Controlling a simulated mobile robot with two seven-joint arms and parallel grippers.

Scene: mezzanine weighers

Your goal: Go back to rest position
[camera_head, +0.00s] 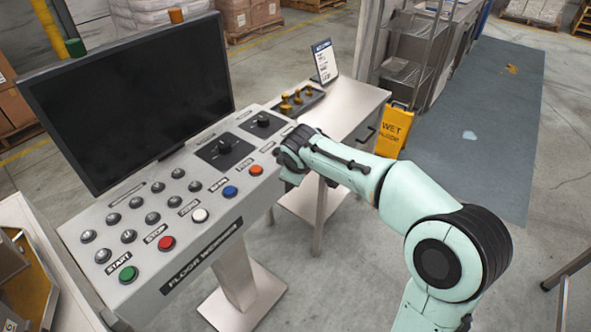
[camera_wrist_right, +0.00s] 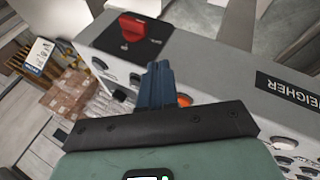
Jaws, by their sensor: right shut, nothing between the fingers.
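My right arm reaches in from the right in the head view, and its gripper (camera_head: 287,170) is at the right front edge of the control panel (camera_head: 210,255). In the right wrist view the dark blue fingers (camera_wrist_right: 157,70) are together, with nothing between them. They point at the panel near an orange button (camera_wrist_right: 184,99), which is partly hidden, and a red knob (camera_wrist_right: 140,28) on a black plate. I cannot tell whether the fingers touch the panel. My left gripper is not in view.
A dark monitor (camera_head: 130,100) stands behind the panel's buttons. A steel table (camera_head: 350,105) with a small sign (camera_head: 324,62) is beyond the panel. A yellow wet-floor sign (camera_head: 393,130) stands right of the table, near my arm. Open floor and a grey mat (camera_head: 480,120) lie right.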

